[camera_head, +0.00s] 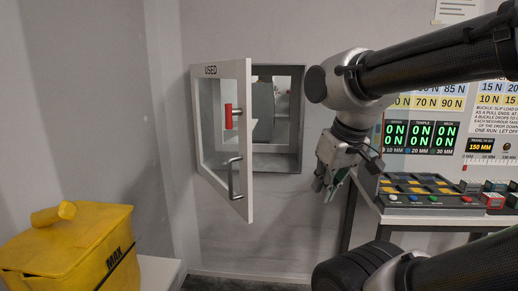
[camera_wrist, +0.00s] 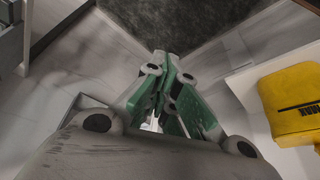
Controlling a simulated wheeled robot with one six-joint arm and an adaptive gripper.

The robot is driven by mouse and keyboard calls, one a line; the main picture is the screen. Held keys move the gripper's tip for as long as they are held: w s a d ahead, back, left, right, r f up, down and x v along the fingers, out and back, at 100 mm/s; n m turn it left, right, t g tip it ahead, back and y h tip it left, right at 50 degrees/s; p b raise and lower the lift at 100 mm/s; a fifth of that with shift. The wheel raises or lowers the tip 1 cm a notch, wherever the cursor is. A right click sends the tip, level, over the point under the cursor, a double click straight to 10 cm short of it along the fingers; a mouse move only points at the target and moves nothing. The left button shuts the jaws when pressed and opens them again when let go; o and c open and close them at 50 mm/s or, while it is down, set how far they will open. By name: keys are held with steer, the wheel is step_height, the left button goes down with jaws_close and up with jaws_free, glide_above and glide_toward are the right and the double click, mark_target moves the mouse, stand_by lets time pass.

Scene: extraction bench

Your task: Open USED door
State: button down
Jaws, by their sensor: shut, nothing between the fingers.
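The white-framed door marked USED (camera_head: 249,150) stands swung open, hinged at its left, with its free edge out toward me. The door does not show clearly in the wrist view.
A yellow box with a lid, marked MAX (camera_head: 80,245), sits at the lower left on a white surface; it also shows in the wrist view (camera_wrist: 295,100). A bench with a control panel (camera_head: 430,197) stands at the right, close to my gripper. Displays hang above it.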

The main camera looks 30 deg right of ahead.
steer(key=w+d+f+m+g+y, duration=0.4)
steer(key=w+d+f+m+y, duration=0.2)
steer(key=f+m, duration=0.3)
steer(key=w+d+f+m+t+y, duration=0.1)
steer(key=w+d+t+y, duration=0.15)
steer(key=w, duration=0.35)
steer(key=w+d+m+t+y, duration=0.1)
steer(key=w+d+t+y, duration=0.2)
steer(key=w, duration=0.4)
steer(key=w+r+n+t+y, duration=0.3)
steer(key=w+r+t, duration=0.3)
steer(key=w+r, duration=0.25)
steer(key=w+a, duration=0.4)
steer(key=a, duration=0.8)
steer(key=shift+w+r+n, duration=0.3)
steer(key=shift+w+r, duration=0.1)
